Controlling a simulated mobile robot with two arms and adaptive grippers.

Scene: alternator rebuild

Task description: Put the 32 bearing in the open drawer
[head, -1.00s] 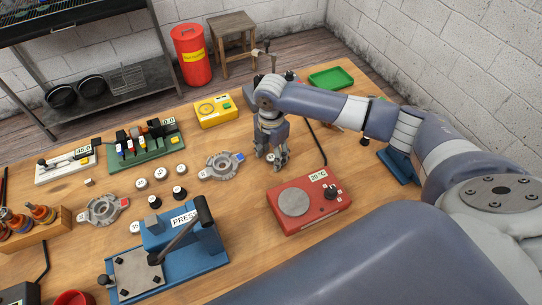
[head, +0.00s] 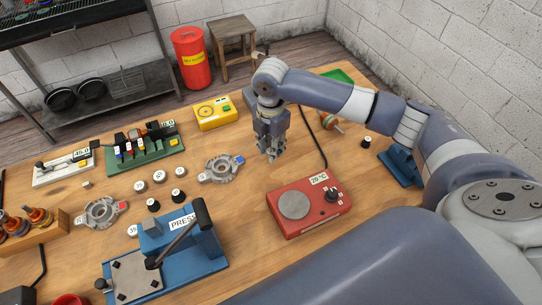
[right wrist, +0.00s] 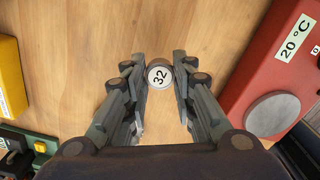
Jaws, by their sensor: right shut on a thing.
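The 32 bearing (right wrist: 159,76) is a small round piece with a white face marked 32, seen end-on in the right wrist view. My right gripper (right wrist: 160,80) is shut on it, one fingertip on each side. In the head view my right gripper (head: 270,156) points down over the wooden bench, between the grey alternator housing and the red heater; the bearing is mostly hidden by the fingers there. I cannot tell its exact height above the bench. No open drawer shows in either view. My left gripper is not in view.
The red heater (head: 309,207) reads 20 °C. The blue press (head: 185,240) stands front left. A grey housing (head: 222,168) lies left of the gripper, near several small bearings (head: 158,175). A yellow box (head: 215,113) and green tray (head: 338,76) are behind. A cable runs right of the gripper.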

